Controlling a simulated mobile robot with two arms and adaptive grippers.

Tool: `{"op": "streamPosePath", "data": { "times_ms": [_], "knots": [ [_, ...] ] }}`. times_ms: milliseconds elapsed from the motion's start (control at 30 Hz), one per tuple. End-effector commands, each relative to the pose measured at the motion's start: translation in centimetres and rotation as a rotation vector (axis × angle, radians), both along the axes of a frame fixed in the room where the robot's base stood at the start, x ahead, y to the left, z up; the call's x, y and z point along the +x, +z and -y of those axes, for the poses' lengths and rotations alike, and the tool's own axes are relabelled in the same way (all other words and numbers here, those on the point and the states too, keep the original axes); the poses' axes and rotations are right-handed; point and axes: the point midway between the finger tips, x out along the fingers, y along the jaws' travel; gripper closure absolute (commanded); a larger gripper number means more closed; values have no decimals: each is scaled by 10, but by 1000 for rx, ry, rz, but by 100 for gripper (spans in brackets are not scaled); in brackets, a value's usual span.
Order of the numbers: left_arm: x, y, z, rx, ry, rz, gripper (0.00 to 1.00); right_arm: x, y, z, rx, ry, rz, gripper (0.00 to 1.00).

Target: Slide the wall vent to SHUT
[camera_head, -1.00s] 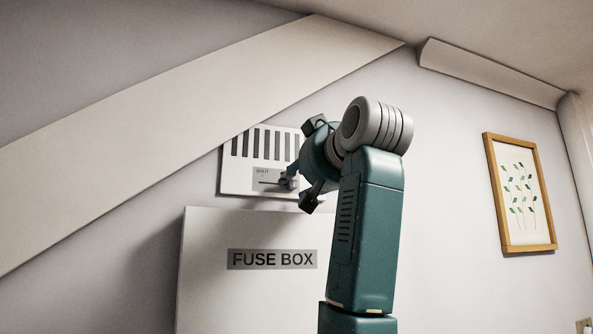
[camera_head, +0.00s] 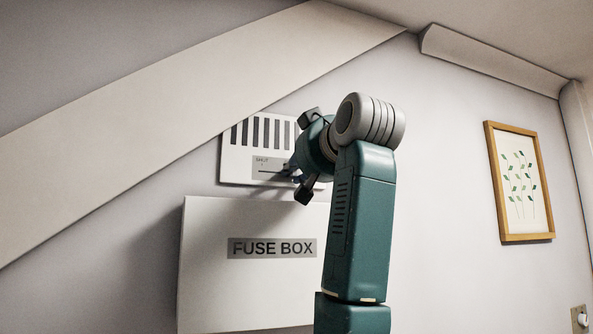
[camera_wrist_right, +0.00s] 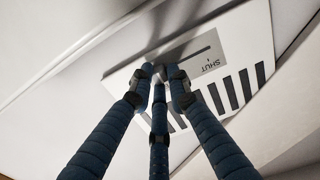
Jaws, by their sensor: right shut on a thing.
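The wall vent (camera_head: 228,168) is a white plate with dark vertical slots, above the fuse box. Its grey panel (camera_head: 262,161) reads SHUT at the left end, above a dark horizontal slider slot. My right gripper (camera_head: 297,173) is at the right part of this panel and covers the slot's right end. In the right wrist view, the fingers of this gripper (camera_wrist_right: 160,75) are closed together at the slot, apart from the SHUT word (camera_wrist_right: 211,66). They are shut on the slider knob, which is mostly hidden between the fingertips. My left gripper is not in view.
The fuse box (camera_head: 215,280) projects from the wall just below the vent. A sloping beam (camera_head: 200,95) runs close above the vent. A framed leaf picture (camera_head: 521,182) hangs at the right. The wall between my right arm and the picture is clear.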

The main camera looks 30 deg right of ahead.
Motion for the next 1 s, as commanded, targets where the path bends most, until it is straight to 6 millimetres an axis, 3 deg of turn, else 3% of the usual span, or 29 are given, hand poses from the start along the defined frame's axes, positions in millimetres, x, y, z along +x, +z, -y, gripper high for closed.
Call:
{"op": "streamPosePath", "data": {
  "times_ms": [167,200,267,667,1000],
  "knots": [
    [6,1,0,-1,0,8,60,-1,2,0,-2,0,6,100],
    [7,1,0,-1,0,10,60,-1,2,0,-2,0,6,75],
    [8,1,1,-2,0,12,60,-1,2,0,-2,0,6,66],
    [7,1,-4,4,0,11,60,-8,2,-2,-2,0,6,66],
    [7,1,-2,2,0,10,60,-74,3,-18,-4,-1,8,66]
  ]
}}
